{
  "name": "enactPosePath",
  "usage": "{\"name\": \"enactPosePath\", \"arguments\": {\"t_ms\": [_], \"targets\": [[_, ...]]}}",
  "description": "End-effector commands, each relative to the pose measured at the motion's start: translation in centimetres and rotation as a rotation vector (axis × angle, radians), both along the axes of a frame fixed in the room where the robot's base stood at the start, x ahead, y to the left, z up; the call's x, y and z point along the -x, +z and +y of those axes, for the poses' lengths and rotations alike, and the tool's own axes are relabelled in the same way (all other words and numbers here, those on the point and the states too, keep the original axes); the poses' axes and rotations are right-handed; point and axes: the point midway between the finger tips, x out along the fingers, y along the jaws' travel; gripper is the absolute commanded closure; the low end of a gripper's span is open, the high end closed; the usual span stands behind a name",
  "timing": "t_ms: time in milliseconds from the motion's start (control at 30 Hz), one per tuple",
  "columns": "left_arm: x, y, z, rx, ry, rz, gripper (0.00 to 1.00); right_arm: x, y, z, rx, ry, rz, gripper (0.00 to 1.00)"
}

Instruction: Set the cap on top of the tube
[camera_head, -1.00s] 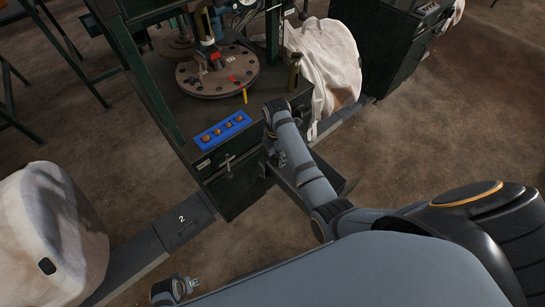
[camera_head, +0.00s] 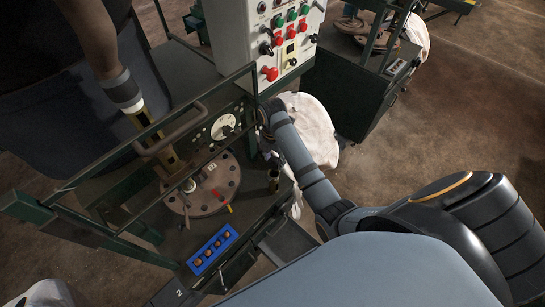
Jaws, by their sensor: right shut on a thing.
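The tube (camera_head: 273,181) is a small dark, brass-coloured upright piece at the right edge of the bench top. My right gripper (camera_head: 271,160) points down just above it, at the end of the arm that reaches in from the lower right. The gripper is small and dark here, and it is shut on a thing. I take this to be the cap, but it is hidden by the fingers. I cannot tell whether it touches the tube. My left gripper is out of view.
A blue tray (camera_head: 212,249) with several brown round pieces lies at the bench's front. A round bolted plate (camera_head: 204,188) stands behind it under the green frame. A control box (camera_head: 272,40) with red and green buttons rises behind. A white bag (camera_head: 312,128) hangs close right.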

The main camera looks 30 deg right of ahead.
Motion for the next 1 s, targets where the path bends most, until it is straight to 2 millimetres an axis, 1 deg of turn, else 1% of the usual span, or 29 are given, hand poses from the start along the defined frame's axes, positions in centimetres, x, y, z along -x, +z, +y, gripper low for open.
{"name": "enactPosePath", "arguments": {"t_ms": [33,133,333,733,800,1000], "targets": [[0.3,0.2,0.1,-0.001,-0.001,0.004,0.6,0.0,0.3,0.1,-0.002,0.001,-0.001,0.76],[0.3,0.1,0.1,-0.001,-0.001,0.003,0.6,0.0,0.3,0.0,-0.002,0.001,-0.001,0.76],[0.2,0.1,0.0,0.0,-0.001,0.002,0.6,-0.1,-0.2,0.0,-0.001,0.001,-0.003,0.76],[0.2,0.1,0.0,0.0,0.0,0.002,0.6,0.0,-3.3,0.1,-0.001,0.001,0.0,0.76],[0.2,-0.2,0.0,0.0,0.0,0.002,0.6,0.0,-4.0,0.1,-0.002,0.001,-0.001,0.76],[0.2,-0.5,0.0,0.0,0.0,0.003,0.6,0.0,-5.1,0.1,-0.001,0.001,-0.002,0.76]]}}
